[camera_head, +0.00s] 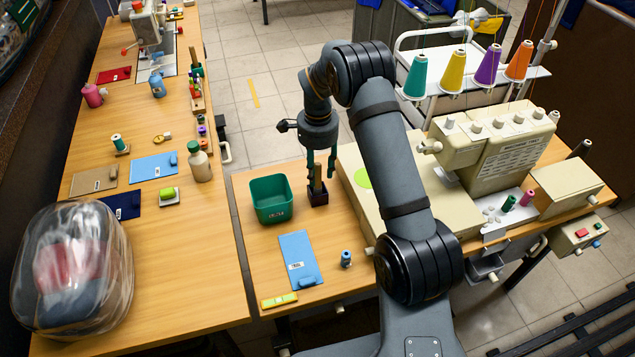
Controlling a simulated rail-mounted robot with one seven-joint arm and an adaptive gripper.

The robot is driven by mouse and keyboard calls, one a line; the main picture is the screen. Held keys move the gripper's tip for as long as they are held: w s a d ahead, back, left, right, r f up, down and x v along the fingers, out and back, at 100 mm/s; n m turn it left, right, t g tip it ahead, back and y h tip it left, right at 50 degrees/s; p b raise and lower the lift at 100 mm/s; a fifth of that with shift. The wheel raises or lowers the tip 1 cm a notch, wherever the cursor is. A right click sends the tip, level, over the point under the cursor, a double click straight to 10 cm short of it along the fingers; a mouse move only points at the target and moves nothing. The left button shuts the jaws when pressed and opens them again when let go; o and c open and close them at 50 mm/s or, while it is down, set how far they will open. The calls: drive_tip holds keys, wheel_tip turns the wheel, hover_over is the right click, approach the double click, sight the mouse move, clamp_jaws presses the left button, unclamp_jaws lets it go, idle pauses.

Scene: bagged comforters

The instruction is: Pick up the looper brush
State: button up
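My gripper (321,176) points down over a small dark holder (318,197) on the right-hand table. A narrow upright tan piece (317,172) stands in the holder; it looks like the wooden handle of the looper brush, but its bristles are not visible. My two greenish fingers are spread apart, with the upright piece between them, nearer the left finger. From this view I cannot tell whether the left finger touches it.
A green bin (271,199) stands left of the holder. A beige sewing machine (490,150) with thread cones stands to the right. A blue folder (299,262), a small blue spool (346,259) and a yellow-green item (279,300) lie in front. A bagged comforter (73,268) sits on the left table.

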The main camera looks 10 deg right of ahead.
sight(318, 183)
drive_tip(key=shift+f, duration=1.25)
drive_tip(key=c, duration=0.3)
clamp_jaws()
